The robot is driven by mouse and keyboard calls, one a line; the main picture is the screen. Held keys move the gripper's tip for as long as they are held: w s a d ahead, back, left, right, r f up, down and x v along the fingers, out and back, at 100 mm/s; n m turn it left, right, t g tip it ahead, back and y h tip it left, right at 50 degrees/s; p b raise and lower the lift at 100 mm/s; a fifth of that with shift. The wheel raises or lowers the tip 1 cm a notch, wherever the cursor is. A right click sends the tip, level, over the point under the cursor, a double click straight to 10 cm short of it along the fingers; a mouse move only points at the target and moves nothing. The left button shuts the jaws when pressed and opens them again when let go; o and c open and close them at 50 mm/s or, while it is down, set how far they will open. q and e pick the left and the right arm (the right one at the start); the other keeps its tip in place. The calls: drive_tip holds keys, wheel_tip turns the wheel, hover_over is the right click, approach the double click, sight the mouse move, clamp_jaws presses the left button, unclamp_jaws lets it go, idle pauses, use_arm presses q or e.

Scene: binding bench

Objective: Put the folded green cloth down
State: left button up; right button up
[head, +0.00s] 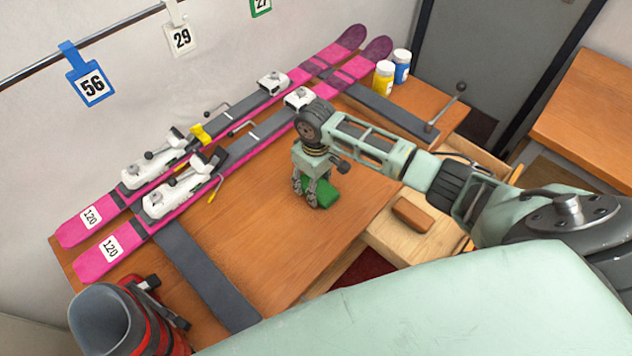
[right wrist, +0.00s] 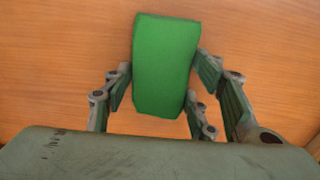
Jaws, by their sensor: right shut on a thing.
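The folded green cloth (head: 322,193) is a small green block in the head view, at my right gripper (head: 311,193) over the bare wood of the bench (head: 260,225). In the right wrist view the cloth (right wrist: 165,65) is between the fingers of my right gripper (right wrist: 160,85), which is shut on it. The wood fills the background behind it. I cannot tell whether the cloth touches the bench top. My left gripper is not in view.
Two pink skis (head: 100,254) with bindings lie along the wall side of the bench. Yellow (head: 383,78) and blue (head: 401,66) bottles stand at the back. A brown block (head: 412,214) lies in an open drawer (head: 388,237). A red boot (head: 150,325) is at front left.

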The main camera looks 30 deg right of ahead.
drive_tip(key=shift+f, duration=0.15)
drive_tip(key=o, duration=1.1)
